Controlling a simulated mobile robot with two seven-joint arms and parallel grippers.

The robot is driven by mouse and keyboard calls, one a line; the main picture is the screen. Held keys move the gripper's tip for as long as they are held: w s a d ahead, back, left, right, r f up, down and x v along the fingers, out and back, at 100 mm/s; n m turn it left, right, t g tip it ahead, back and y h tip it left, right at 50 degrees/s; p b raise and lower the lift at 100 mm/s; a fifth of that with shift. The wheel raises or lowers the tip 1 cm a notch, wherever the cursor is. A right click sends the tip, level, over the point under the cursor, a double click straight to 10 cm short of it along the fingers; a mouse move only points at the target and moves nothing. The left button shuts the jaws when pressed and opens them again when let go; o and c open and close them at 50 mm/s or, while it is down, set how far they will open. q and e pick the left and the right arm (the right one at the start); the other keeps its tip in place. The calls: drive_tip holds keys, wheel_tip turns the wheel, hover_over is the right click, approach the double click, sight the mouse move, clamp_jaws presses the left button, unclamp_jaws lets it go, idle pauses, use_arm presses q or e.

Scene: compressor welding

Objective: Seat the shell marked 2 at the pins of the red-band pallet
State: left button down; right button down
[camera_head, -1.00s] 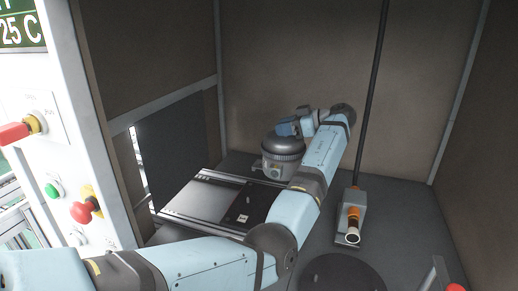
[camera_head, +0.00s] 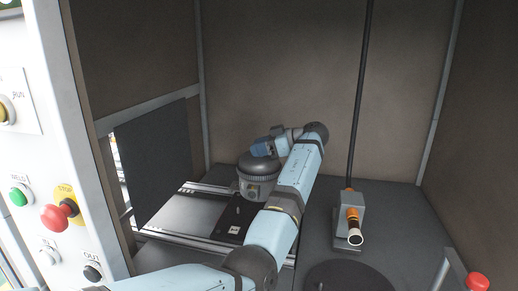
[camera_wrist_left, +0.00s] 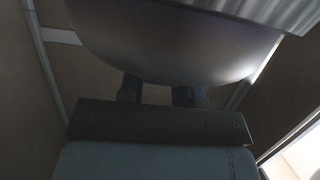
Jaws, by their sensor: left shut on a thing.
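A dark grey domed shell (camera_head: 257,176) with a lighter lower body stands upright at the back right of a flat pallet (camera_head: 190,212) in the head view. I cannot tell whether the shell touches the pallet. No red band or pins are distinguishable. My right gripper is out of view.
A torch-like tool with an orange ring (camera_head: 352,217) stands to the right on the floor, with a black hose rising. A dark round disc (camera_head: 349,278) lies in front. A control panel with a red stop button (camera_head: 60,215) stands left. Brown walls enclose the back.

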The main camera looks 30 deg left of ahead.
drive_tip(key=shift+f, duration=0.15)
use_arm(q)
drive_tip(key=shift+f+b, duration=0.65)
wheel_tip(320, 180, down, 4)
drive_tip(key=shift+r+b, duration=0.15)
drive_tip(key=shift+b, duration=1.1)
drive_tip(key=shift+f+b, duration=0.3)
drive_tip(key=shift+f, duration=0.15)
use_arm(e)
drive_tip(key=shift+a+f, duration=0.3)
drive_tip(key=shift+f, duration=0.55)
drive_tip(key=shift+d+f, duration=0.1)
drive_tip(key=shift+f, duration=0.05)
